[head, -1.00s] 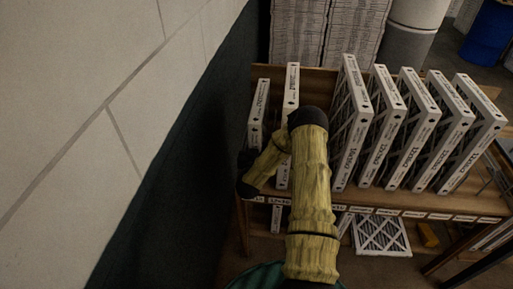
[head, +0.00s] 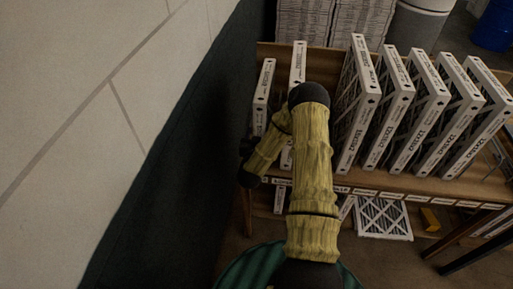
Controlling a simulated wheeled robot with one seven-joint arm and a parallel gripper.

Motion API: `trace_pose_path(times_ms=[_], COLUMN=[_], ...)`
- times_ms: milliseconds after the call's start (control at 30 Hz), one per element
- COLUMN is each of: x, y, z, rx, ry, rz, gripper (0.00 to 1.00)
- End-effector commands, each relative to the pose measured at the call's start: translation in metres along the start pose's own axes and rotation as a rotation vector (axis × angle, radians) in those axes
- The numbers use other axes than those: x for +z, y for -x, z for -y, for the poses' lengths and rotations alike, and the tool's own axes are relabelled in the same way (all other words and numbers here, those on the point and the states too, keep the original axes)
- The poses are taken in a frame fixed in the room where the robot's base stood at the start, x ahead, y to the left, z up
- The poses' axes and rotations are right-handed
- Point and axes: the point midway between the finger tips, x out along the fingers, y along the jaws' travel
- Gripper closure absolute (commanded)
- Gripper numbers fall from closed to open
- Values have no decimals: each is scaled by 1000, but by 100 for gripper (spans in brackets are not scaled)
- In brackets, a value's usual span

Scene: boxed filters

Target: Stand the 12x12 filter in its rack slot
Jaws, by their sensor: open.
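White-framed filters stand on edge in a wooden rack (head: 420,186). Their printed sizes are too small to read surely, so I cannot tell which is the 12x12. At the left end stand a small filter (head: 263,90) and a taller narrow one (head: 298,68), partly behind my arm. A larger filter (head: 356,110) stands just right of my arm, beyond a gap. Another filter (head: 384,218) lies flat below the rack's top shelf. My gripper (head: 246,148) shows only as a small dark part left of my yellow-sleeved arm, by the small filter's lower end. It is open; its fingertips are mostly hidden.
Several more large filters (head: 430,105) fill the right of the shelf, leaning slightly. Labels run along its front edge. A pale wall (head: 90,80) with a dark lower band is close on the left. A yellow object (head: 430,218) lies below. Stacked boxes and drums stand behind.

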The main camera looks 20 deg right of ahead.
Motion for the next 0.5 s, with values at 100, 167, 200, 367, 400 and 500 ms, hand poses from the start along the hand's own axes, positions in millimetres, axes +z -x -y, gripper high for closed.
trace_pose_path(times_ms=[100,167,200,367,400,500], x=[2,2,2,2,1,0], y=[23,35,43,68,72,79], z=[1,1,1,0,0,0], rx=[-3,-4,-3,-2,-2,0], ry=[2,1,2,1,0,1], rz=[2,1,2,2,1,0], gripper=[38,38,38,38,38,38])
